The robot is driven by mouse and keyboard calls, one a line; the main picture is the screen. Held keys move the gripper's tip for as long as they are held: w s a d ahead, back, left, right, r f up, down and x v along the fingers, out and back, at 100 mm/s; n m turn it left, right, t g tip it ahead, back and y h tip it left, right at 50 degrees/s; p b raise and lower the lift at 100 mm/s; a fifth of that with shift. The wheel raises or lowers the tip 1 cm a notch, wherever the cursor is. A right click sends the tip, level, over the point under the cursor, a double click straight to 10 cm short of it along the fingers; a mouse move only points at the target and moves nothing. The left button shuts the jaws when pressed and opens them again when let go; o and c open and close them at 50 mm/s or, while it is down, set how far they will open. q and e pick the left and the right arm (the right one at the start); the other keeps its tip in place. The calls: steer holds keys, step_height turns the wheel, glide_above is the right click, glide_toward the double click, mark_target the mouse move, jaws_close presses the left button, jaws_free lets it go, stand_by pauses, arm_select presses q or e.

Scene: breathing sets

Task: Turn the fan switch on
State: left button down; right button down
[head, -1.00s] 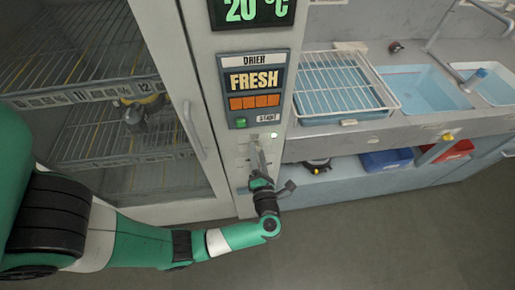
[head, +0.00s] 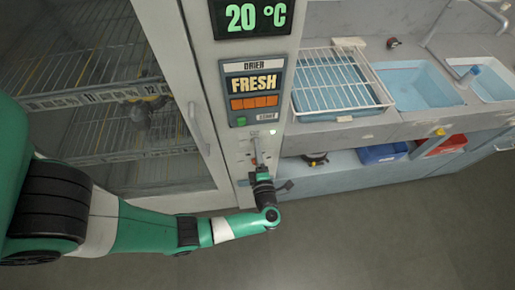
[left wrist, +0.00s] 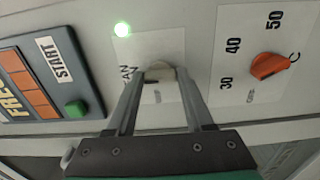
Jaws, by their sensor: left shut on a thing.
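The fan switch (left wrist: 160,72) is a pale knob on a white plate in the left wrist view, with part of the word FAN beside it. A round green lamp (left wrist: 122,29) glows above it. My left gripper (left wrist: 161,78) is shut on the switch, one finger on each side. In the head view the left gripper (head: 258,160) reaches the lower part of the drier's front panel, below the FRESH sign (head: 253,85). The switch itself is mostly hidden there by the fingers. My right gripper is not in view.
An orange temperature dial (left wrist: 268,66) is on the same panel, with a green START button (left wrist: 76,109) on the other side. A glass drier door (head: 100,110) is at the left. A counter with a wire rack (head: 340,80) and sinks (head: 420,87) is at the right.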

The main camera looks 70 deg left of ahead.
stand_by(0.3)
arm_select(q)
steer(key=shift+c, duration=1.4)
jaws_free()
steer(key=shift+d, duration=0.15)
steer(key=v, duration=1.1)
steer(key=shift+d, duration=0.2)
